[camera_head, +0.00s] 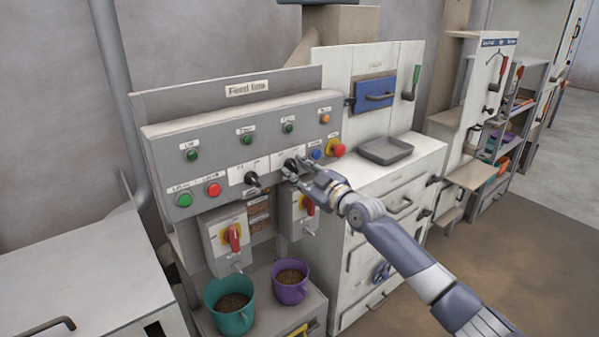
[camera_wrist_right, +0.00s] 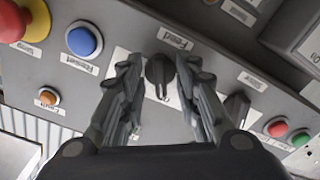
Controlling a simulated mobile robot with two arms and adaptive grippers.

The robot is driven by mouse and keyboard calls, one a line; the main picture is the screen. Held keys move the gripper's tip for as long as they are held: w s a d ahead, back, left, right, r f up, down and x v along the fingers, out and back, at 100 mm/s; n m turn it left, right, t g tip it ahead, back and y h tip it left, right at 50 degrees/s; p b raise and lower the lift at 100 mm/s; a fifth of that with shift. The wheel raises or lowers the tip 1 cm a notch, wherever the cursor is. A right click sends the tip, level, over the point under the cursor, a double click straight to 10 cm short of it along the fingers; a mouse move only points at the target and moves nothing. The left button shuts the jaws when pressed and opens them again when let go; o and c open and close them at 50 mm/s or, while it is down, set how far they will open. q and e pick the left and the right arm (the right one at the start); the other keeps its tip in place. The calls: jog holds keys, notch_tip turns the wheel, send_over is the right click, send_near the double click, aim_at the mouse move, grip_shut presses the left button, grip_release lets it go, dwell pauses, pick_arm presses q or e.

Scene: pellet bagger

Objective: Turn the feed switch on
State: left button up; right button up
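The feed switch (camera_wrist_right: 160,72) is a black rotary knob on a white plate, under a label that reads "Feed", upside down in the right wrist view. Its pale pointer mark points toward the bottom of that view. In the head view the switch (camera_head: 291,163) is on the grey control panel, partly hidden by my gripper. My right gripper (camera_head: 287,171) is at the panel. In the wrist view the right gripper's (camera_wrist_right: 161,75) fingers are open, one on each side of the knob, with a small gap visible on both sides. My left gripper is not in view.
A second black knob (camera_head: 251,179) is left of the feed switch. A blue button (camera_head: 316,154) and a red-and-yellow stop button (camera_head: 337,149) are close on the right. Red-handled switches (camera_head: 233,237) stick out below. Teal (camera_head: 231,314) and purple (camera_head: 290,293) buckets stand underneath.

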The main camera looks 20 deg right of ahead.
grip_shut()
jog(key=shift+m, duration=0.3)
jog(key=m+b, duration=0.1)
jog(key=m, duration=0.4)
jog(key=shift+a, duration=0.1)
jog(key=m, duration=0.6)
jog(key=shift+a+m, duration=0.1)
jog(key=shift+m, duration=0.2)
jog(key=shift+o, duration=0.8)
grip_release()
jog(key=shift+s, duration=0.1)
